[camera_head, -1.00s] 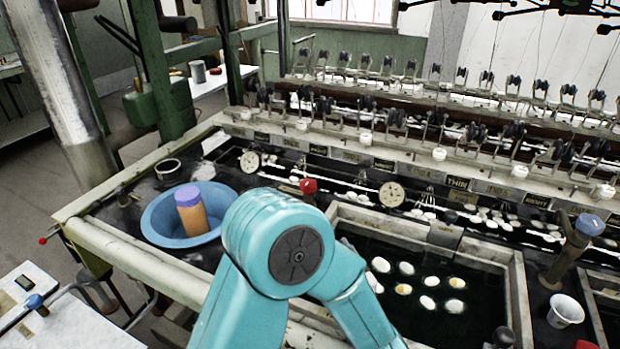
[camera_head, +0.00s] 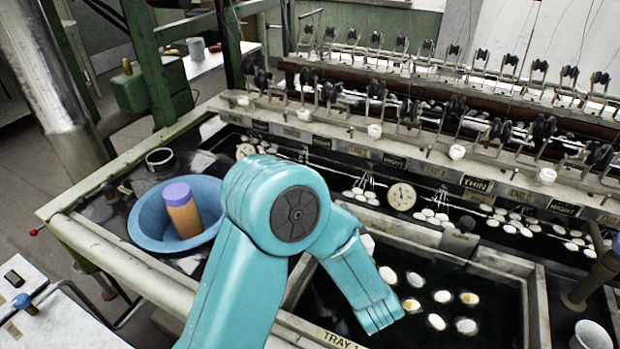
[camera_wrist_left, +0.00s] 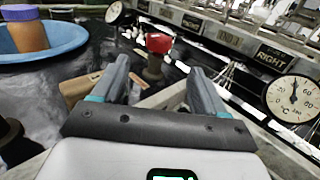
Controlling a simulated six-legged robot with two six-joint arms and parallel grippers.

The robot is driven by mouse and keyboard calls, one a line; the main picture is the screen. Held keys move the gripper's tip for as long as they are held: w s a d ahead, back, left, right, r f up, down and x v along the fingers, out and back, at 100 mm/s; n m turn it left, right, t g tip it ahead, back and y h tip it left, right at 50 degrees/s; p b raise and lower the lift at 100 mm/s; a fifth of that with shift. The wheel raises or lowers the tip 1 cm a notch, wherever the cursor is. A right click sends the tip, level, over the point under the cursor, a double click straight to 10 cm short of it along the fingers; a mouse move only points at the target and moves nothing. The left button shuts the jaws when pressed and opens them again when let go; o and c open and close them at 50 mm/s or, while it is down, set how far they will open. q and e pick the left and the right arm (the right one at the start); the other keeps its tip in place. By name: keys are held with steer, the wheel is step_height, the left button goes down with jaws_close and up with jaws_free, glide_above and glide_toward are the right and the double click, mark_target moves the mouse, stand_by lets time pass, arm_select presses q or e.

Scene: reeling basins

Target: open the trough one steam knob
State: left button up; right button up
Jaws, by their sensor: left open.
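The red knob (camera_wrist_left: 160,46) stands upright on a short dark post in the left wrist view. It shows just beyond and between the fingertips of my left gripper (camera_wrist_left: 160,72). The two fingers are apart, with nothing held between them. I cannot tell how wide the gap to the knob is. In the head view my teal left arm covers the gripper and the knob. A round white dial gauge (camera_head: 401,196) sits on the trough's far side; it also shows in the left wrist view (camera_wrist_left: 294,98). My right gripper is not in view.
A blue basin (camera_head: 150,222) holding an orange jar with a purple lid (camera_head: 182,212) stands left of my arm. A framed tray (camera_head: 533,310) of dark water holds several cocoons at right. Reeling posts and label plates line the back. A wooden block (camera_wrist_left: 84,88) lies near the left finger.

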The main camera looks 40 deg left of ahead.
arm_select(q)
steer(key=p+x, duration=0.1)
steer(key=x, duration=1.1)
steer(key=shift+w+a, duration=0.15)
steer(key=shift+a, duration=0.15)
steer(key=c, duration=1)
